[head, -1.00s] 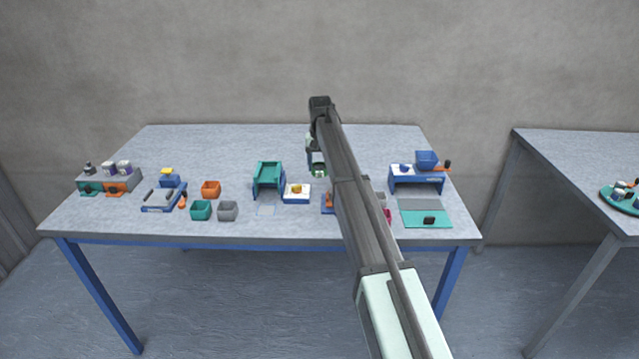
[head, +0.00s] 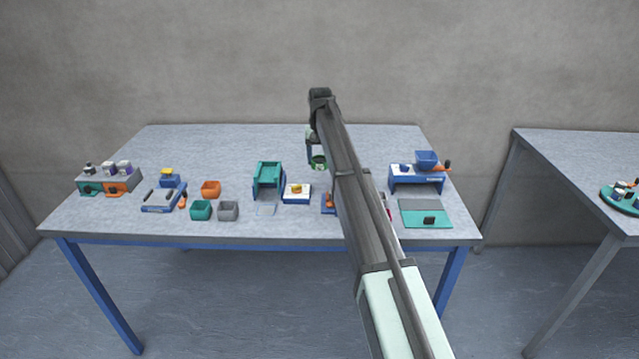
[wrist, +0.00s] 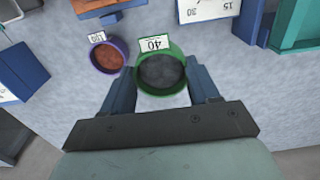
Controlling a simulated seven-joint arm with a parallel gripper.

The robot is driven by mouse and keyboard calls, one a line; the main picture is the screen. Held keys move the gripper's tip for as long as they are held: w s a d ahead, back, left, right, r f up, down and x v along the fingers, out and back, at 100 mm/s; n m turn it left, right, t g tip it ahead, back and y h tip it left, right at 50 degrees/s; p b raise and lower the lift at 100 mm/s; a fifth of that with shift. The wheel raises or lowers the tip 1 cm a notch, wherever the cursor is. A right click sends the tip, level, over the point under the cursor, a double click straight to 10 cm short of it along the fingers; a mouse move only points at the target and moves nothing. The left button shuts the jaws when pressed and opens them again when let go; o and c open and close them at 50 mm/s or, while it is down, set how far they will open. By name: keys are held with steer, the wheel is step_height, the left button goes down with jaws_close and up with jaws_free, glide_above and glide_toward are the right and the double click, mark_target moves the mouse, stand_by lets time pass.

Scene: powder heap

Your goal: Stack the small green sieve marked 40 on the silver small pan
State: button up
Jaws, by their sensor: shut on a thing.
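The small green sieve (wrist: 145,84) has a white label reading 40 and a dark grey mesh or content inside its ring. It sits between the two blue fingers of my gripper (wrist: 161,78), which is shut on it. In the head view the green sieve (head: 318,163) shows below my gripper (head: 316,149), above the back middle of the table. I cannot make out the silver small pan for certain. A pale patch shows just below the sieve in the wrist view, but I cannot tell what it is.
A purple ring (wrist: 91,60) with reddish-brown content is close left of the sieve in the wrist view. An orange piece (wrist: 108,15) lies beyond it. A white scale-like box (head: 297,199) and a teal stand (head: 269,168) are nearby. My arm hides part of the table.

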steer(key=shift+r, duration=0.9)
steer(key=shift+s+d, duration=0.1)
steer(key=shift+s, duration=0.15)
stand_by(0.5)
steer(key=shift+s+d, duration=0.4)
steer(key=shift+s, duration=0.3)
steer(key=shift+s+d, duration=0.4)
steer(key=shift+s, duration=0.35)
steer(key=shift+s+d, duration=0.4)
steer(key=shift+s, duration=0.3)
steer(key=shift+s+d, duration=0.35)
steer(key=shift+s, duration=0.25)
steer(key=shift+s+d, duration=0.45)
steer(key=shift+s, duration=0.35)
steer(key=shift+s+d, duration=0.5)
steer(key=shift+s, duration=0.35)
steer(key=shift+s+d, duration=0.45)
steer(key=shift+s, duration=0.35)
steer(key=shift+f, duration=1.3)
